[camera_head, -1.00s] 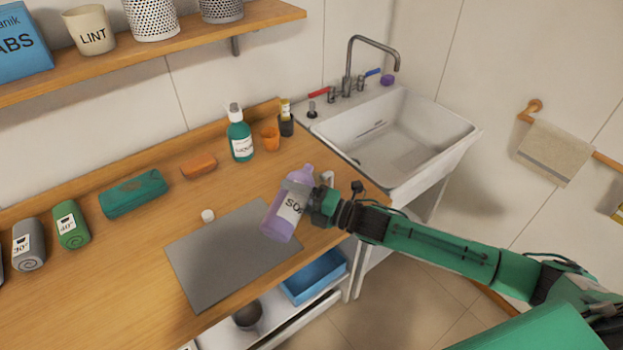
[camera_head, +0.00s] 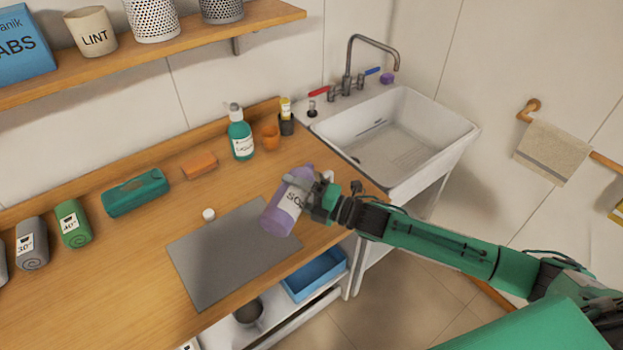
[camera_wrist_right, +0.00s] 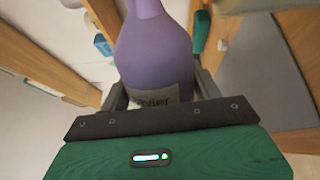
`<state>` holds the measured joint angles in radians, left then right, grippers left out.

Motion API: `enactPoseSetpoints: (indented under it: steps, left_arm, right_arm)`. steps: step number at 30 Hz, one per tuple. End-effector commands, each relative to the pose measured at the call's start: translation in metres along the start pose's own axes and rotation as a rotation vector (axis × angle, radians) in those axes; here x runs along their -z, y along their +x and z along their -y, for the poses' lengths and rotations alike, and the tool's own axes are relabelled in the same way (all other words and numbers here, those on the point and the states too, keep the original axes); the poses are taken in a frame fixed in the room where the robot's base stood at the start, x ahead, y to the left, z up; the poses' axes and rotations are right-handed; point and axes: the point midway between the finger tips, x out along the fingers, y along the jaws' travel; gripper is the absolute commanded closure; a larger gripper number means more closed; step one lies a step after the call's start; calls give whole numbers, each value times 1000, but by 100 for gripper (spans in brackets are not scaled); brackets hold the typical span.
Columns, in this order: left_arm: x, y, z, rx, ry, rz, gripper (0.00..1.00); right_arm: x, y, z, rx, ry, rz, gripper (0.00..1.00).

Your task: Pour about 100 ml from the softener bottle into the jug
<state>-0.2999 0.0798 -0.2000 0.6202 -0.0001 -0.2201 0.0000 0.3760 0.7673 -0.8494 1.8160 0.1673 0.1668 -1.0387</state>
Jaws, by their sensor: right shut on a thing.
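The softener bottle (camera_head: 283,210) is purple with a white label and leans over the right end of the grey mat (camera_head: 225,262). It also shows close up in the wrist view (camera_wrist_right: 155,55), with its neck toward the top edge. My right gripper (camera_head: 318,197) is shut on the bottle from the right side. A small white cap (camera_head: 208,214) sits at the mat's back edge. I cannot clearly identify the jug; a small pale piece (camera_head: 327,176) shows behind my gripper, mostly hidden. My left gripper is not in view.
A sink (camera_head: 402,185) is at right. Rolled towels (camera_head: 73,225) lie left. A blue tray (camera_head: 316,278) is below. The mat's middle is clear.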

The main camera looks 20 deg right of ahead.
Motion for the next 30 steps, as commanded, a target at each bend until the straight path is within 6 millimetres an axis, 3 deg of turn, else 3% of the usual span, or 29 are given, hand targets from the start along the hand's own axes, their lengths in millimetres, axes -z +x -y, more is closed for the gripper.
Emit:
enactPoseSetpoints:
  steps: [30]
  left_arm:
    - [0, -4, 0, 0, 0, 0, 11]
  right_arm:
    - [-1, 1, -5, -3, 33, 2, 75]
